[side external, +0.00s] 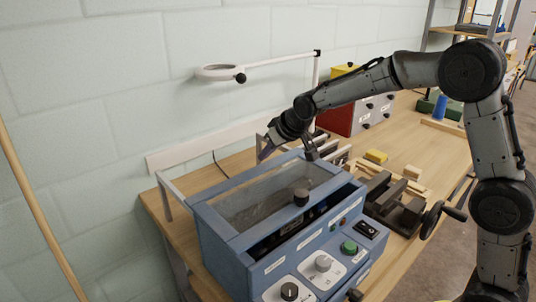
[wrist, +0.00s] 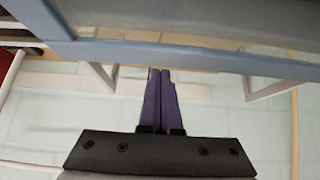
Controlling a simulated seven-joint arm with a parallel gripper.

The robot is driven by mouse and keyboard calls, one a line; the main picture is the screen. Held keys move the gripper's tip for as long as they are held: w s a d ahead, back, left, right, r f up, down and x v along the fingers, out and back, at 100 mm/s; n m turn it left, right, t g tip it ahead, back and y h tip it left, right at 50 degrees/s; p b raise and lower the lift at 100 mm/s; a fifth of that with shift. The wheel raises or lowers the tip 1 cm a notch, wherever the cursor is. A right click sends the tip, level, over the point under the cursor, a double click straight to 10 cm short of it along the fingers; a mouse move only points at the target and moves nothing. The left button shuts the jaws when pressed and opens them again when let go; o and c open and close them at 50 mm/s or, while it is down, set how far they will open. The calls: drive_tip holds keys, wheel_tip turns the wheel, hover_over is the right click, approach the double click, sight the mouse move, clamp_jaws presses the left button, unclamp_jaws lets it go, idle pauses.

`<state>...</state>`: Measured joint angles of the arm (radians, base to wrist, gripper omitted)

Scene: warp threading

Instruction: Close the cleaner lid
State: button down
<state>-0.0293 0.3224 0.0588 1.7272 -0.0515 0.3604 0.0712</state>
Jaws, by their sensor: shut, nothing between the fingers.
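The cleaner (side external: 225,262) is a blue box on the bench with dials and a green button on its sloped front. Its lid (side external: 240,235) has a blue frame, a clear window and a black knob (side external: 300,196). A dark gap shows between the lid's front edge and the box, so the lid looks partly open. My gripper (side external: 263,154) is at the lid's rear edge, fingers shut and empty. In the wrist view the purple fingers (wrist: 160,72) are together, tips close to the blue frame edge (wrist: 190,58). I cannot tell whether they touch it.
A dark vise (side external: 395,205) with a crank handle stands right of the cleaner, with yellow and wooden blocks near it. A red and yellow box (side external: 345,115) stands behind. A magnifier arm (side external: 255,70) hangs above. A white rail runs along the wall.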

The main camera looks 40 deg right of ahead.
drive_tip(key=r, duration=0.2)
drive_tip(key=s+r, duration=0.1)
drive_tip(key=r, duration=0.1)
drive_tip(key=s+r, duration=0.1)
drive_tip(key=r, duration=0.1)
drive_tip(key=shift+r, duration=0.3)
drive_tip(key=shift+s+r, duration=0.5)
drive_tip(key=shift+s+f, duration=0.1)
drive_tip(key=shift+s, duration=0.25)
drive_tip(key=w+a+r+g, duration=0.2)
drive_tip(key=w+r+g, duration=0.1)
drive_tip(key=w+g, duration=0.15)
wheel_tip(320, 180, down, 10)
drive_tip(key=shift+s+d, duration=0.25)
drive_tip(key=shift+s, duration=0.15)
drive_tip(key=shift+s+r+t, duration=0.1)
drive_tip(key=shift+t, duration=0.15)
